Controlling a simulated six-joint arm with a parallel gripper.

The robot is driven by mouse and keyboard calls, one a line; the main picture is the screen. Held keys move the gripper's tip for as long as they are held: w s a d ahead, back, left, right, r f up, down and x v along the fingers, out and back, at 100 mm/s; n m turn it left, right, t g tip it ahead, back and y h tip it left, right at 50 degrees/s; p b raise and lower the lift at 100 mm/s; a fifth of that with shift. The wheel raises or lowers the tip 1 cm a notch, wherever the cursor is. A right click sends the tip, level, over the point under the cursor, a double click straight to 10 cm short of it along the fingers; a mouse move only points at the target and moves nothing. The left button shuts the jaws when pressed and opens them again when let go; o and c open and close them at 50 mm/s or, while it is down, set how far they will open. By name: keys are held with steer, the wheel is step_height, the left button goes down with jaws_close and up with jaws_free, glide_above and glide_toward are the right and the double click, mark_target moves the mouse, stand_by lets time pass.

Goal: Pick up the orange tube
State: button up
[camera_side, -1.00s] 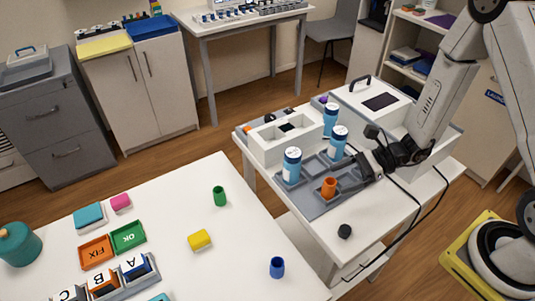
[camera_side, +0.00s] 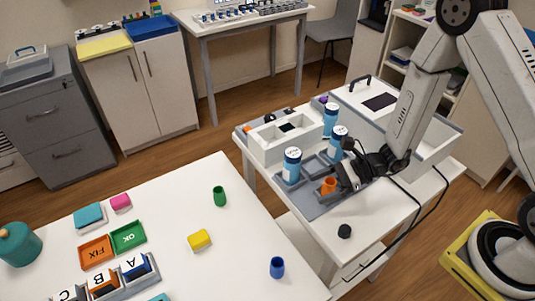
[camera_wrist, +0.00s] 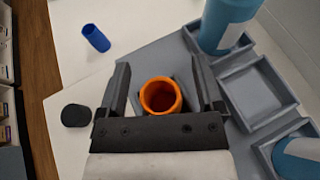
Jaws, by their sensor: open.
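The orange tube (camera_side: 328,186) stands upright on the grey tray (camera_side: 313,208) on the right-hand white table. In the wrist view the tube (camera_wrist: 160,95) shows its open round mouth between the two dark fingers. My gripper (camera_side: 339,180) is open, with one finger on each side of the tube. In the wrist view the gripper (camera_wrist: 162,90) shows a gap between each finger and the tube. The tube's lower part is mostly hidden in both views.
Blue bottles with white caps (camera_side: 291,166) stand in the tray's compartments close by. A black cap (camera_side: 344,231) lies on the table in front. A white box (camera_side: 285,135) stands behind. A blue tube (camera_side: 277,267) stands on the left-hand table, whose middle has free room.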

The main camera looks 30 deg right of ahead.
mark_target(322, 191)
stand_by(0.5)
jaws_close()
step_height(322, 191, up, 10)
stand_by(1.1)
stand_by(0.5)
